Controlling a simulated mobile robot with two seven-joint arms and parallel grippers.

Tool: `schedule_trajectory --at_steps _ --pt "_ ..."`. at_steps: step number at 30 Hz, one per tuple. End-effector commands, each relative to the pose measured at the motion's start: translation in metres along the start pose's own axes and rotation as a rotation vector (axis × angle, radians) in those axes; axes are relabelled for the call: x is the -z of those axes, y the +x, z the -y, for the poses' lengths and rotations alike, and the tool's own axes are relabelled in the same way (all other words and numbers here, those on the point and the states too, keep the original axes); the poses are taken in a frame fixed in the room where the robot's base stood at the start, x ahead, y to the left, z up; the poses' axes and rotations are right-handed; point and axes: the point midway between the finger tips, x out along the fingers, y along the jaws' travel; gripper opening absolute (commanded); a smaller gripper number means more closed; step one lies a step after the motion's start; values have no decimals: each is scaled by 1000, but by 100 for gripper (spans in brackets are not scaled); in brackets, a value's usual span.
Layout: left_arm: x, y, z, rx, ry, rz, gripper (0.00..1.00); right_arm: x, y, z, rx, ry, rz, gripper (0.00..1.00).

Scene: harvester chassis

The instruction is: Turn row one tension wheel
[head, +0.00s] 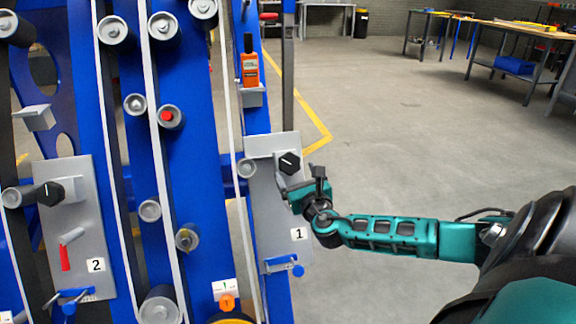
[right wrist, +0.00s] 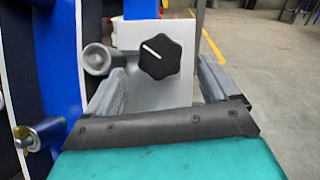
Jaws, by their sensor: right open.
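The row one tension wheel is a black lobed knob (head: 289,163) with a white pointer line, on a grey plate (head: 284,207) labelled 1. In the right wrist view the knob (right wrist: 160,50) lies ahead, between and beyond my two fingers, its pointer tilted to the upper left. My right gripper (head: 300,181) is open and empty, just in front of and below the knob; I cannot tell whether it touches it. In the right wrist view the fingers (right wrist: 165,86) stand wide apart. My left gripper is out of view.
A second grey plate (head: 85,225) labelled 2 has another black knob (head: 50,193) and a red-handled lever (head: 66,256). An orange device (head: 250,70) sits above plate 1. Blue chassis beams with belts and rollers fill the left. Open floor (head: 390,130) lies right, with workbenches behind.

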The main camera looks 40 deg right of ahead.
Motion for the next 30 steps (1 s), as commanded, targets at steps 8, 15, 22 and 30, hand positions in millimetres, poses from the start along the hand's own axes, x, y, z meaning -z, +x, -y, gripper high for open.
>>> schedule_trajectory --at_steps 8,15,22,30 --pt "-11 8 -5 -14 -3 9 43 2 50 0 2 2 2 87" --pt "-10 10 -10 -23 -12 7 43 1 72 0 1 3 0 87" --pt "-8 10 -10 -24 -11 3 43 1 76 0 -1 2 -2 87" --pt "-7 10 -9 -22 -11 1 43 1 75 0 -1 2 -2 75"
